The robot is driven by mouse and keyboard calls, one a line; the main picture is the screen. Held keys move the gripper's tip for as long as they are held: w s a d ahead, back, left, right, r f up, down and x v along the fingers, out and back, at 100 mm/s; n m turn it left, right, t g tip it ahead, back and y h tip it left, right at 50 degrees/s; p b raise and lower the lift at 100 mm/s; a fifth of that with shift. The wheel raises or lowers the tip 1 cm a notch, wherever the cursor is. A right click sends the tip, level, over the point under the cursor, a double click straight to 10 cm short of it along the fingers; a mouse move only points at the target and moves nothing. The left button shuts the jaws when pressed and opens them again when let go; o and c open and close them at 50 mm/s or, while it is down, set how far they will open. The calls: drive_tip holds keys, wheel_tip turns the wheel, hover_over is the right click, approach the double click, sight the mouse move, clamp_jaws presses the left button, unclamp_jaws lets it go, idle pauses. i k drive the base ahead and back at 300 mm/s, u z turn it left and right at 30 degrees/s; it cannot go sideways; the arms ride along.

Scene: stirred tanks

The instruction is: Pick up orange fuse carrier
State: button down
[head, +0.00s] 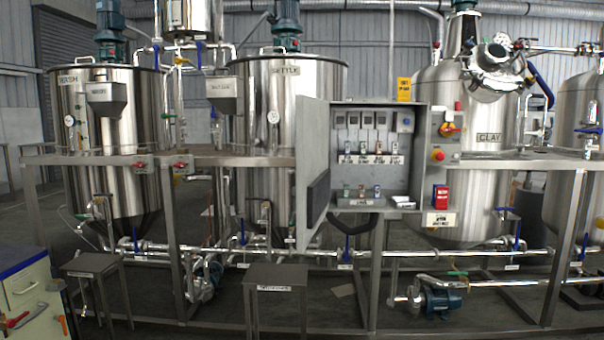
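An open grey electrical cabinet (408,178) hangs at the middle right in the head view. Its door (312,165) is swung out to the left. Inside, a row of small fuse carriers (379,147) sits above white label plates. A second row of small coloured pieces (361,191) stands on the cabinet's lower ledge, above another label. They are too small for me to tell surely which one is the orange fuse carrier. My gripper is not in view.
A low stool (276,274) and frame rails stand in front of the tanks. Some floor is clear.

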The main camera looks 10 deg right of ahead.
sight(379, 150)
drive_tip(key=u, duration=0.15)
drive_tip(key=i, duration=1.65)
drive_tip(key=z, duration=0.85)
drive_tip(key=i, duration=0.5)
drive_tip(key=u, duration=0.15)
